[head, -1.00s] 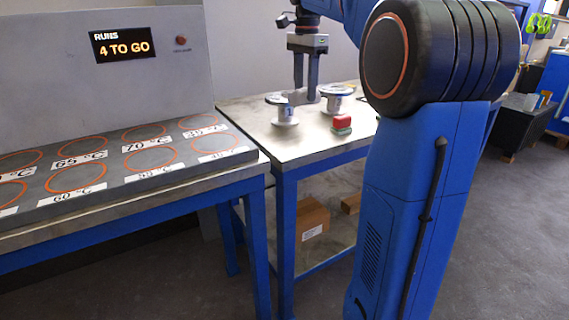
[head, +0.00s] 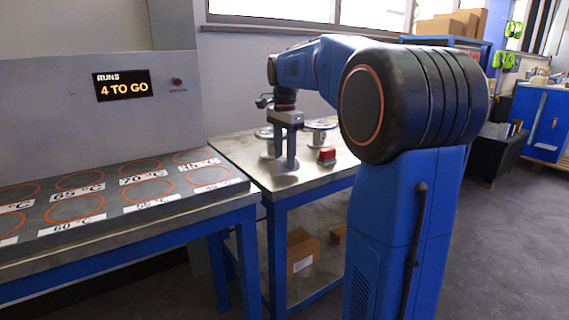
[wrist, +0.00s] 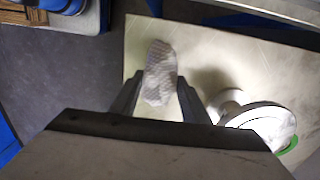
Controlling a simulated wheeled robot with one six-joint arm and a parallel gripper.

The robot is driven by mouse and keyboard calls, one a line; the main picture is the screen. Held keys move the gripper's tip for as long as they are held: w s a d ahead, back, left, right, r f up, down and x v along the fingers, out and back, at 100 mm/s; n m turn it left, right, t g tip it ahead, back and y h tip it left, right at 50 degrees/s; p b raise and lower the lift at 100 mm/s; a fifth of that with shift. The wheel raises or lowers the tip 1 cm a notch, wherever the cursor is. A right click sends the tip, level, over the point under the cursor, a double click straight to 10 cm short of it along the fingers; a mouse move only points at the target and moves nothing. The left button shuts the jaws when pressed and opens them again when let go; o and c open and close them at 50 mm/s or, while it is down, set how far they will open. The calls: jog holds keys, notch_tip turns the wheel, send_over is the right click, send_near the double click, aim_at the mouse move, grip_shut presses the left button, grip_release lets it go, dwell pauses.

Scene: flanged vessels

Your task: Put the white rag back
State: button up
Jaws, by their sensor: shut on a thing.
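The white rag (wrist: 159,72) shows in the wrist view as a pale, quilted, elongated piece between my two fingers. My gripper (wrist: 157,92) is shut on it, over the metal bench top near an edge. In the head view my gripper (head: 281,165) points down over the front left part of the bench (head: 300,178), with its fingertips low near the surface. The rag cannot be made out there. Whether the rag touches the bench is unclear.
A flanged vessel (head: 264,133) stands close behind my gripper, and another (head: 319,128) stands farther right. A red block (head: 326,154) lies on the bench. A grey panel with ringed temperature spots (head: 135,190) is at left. Bare bench lies right of my gripper.

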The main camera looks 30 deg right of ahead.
aim_at(284, 160)
jog(key=shift+f, duration=1.05)
jog(key=shift+f, duration=0.1)
jog(key=o, duration=1)
notch_tip(284, 160, up, 12)
jog(key=shift+s+a, duration=0.1)
